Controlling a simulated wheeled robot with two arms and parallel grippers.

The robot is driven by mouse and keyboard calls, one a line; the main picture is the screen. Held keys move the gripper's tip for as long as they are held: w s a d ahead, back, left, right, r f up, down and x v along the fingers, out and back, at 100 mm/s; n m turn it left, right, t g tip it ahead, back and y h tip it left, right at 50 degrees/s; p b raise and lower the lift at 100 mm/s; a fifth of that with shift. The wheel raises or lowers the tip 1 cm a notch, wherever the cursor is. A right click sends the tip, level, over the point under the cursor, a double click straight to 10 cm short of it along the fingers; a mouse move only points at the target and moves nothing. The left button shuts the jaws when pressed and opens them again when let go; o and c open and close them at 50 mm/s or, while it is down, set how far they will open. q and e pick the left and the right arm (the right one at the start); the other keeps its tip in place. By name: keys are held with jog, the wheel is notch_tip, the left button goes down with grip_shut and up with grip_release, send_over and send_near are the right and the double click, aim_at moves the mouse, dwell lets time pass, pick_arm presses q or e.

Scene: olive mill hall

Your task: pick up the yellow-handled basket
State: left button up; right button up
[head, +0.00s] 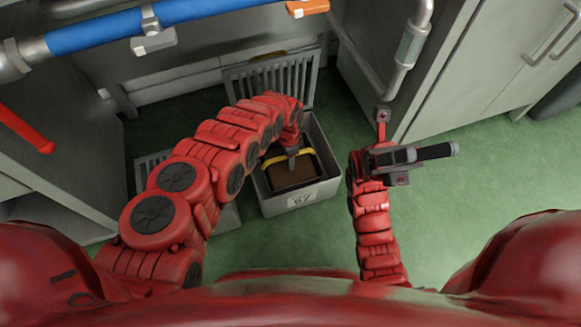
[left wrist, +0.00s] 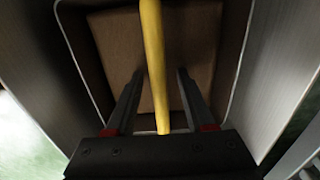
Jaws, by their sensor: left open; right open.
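The yellow-handled basket is brown (head: 291,176) with a yellow handle (head: 307,151), and sits inside a grey bin (head: 312,195). My left gripper (head: 291,158) points down into the bin at the handle. In the left wrist view, the yellow handle (left wrist: 153,60) runs between the two open fingers of the left gripper (left wrist: 158,78), with a gap on each side. Below it is the brown inside of the basket (left wrist: 115,45). In the head view my left arm hides part of the handle and basket. My right gripper (head: 428,154) is open and empty, to the right of the bin.
A slatted grey lid (head: 276,76) stands up behind the bin. Grey cabinets (head: 500,65) stand at right, with a pipe (head: 410,48) beside them. A blue pipe (head: 100,32) crosses the upper left. The green floor (head: 460,220) at right is clear.

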pick_arm(q)
jog(key=shift+f+b, duration=0.35)
jog(key=shift+f, duration=0.4)
pick_arm(e)
jog(key=s+d+n+t+h, duration=0.1)
jog(key=n+h, duration=0.1)
jog(key=s+d+r+n+t+h, duration=0.1)
jog(key=h, duration=0.2)
jog(key=s+d+r+n+t+h, duration=0.1)
jog(key=s+n+t+h, duration=0.1)
jog(key=shift+s+r+n+h, duration=0.1)
jog(key=shift+r+n+h, duration=0.2)
jog(key=shift+h, duration=0.1)
pick_arm(q)
grip_shut()
